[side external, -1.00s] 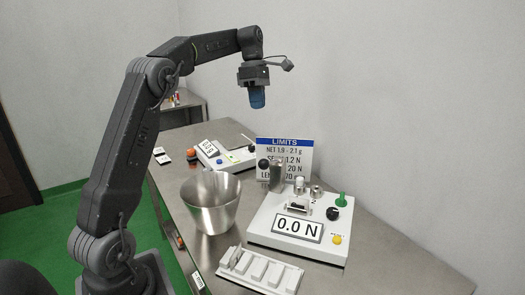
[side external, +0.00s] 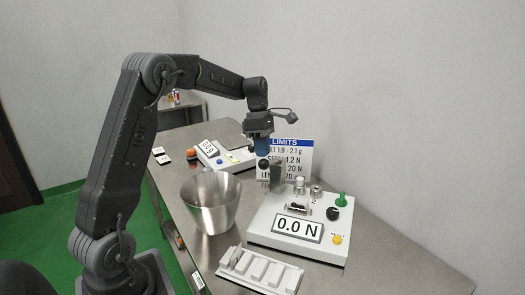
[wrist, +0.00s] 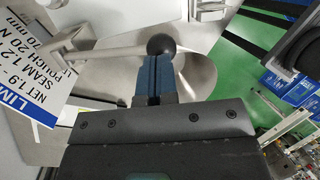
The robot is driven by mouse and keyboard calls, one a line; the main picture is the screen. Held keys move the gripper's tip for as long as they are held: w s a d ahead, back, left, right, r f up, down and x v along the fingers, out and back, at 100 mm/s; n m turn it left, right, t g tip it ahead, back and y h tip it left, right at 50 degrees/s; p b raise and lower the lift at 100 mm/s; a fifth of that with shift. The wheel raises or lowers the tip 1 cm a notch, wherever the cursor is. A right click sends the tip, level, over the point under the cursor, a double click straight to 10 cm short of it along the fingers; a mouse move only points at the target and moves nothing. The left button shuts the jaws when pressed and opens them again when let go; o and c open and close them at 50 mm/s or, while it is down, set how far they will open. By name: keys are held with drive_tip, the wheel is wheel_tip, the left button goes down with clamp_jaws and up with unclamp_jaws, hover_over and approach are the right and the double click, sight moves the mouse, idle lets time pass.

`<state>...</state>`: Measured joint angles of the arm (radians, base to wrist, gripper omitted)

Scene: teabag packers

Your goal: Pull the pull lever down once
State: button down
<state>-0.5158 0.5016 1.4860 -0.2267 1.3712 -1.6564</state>
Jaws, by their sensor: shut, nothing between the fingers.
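The pull lever's black ball knob (side external: 263,164) sits at the left of the white force tester (side external: 262,238), whose display reads 0.0 N. In the wrist view the knob (wrist: 160,45) is at the end of a pale rod (wrist: 115,50) running to the left. My gripper (side external: 262,153) points down with its blue fingers shut and empty, just above the knob. In the wrist view the fingertips (wrist: 153,60) lie right at the knob and overlap its lower edge. I cannot tell whether they touch it.
A metal bucket (side external: 211,208) stands left of the tester, with a white slotted rack (side external: 262,284) in front. The LIMITS sign (side external: 300,143) stands upright behind the lever, close to my gripper. A second white device (side external: 211,160) is further back. The table's right side is clear.

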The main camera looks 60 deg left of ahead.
drive_tip(key=shift+d+f, duration=0.1)
drive_tip(key=shift+f, duration=0.15)
drive_tip(key=shift+s, duration=0.1)
drive_tip(key=shift+s+d+f+t+y, duration=0.3)
drive_tip(key=shift+f+t, duration=0.1)
drive_tip(key=shift+f, duration=0.1)
wheel_tip(320, 180, down, 11)
drive_tip(key=s+d+t+y, duration=0.1)
drive_tip(key=s+t+y, duration=0.1)
drive_tip(key=shift+s+d+f, duration=0.15)
drive_tip(key=shift+s+d, duration=0.1)
drive_tip(key=shift+d, duration=0.15)
idle(0.4)
drive_tip(key=s+d+r, duration=0.1)
drive_tip(key=s+r, duration=0.5)
drive_tip(key=r, duration=0.7)
drive_tip(key=shift+d+r+t, duration=0.15)
drive_tip(key=shift+t, duration=0.15)
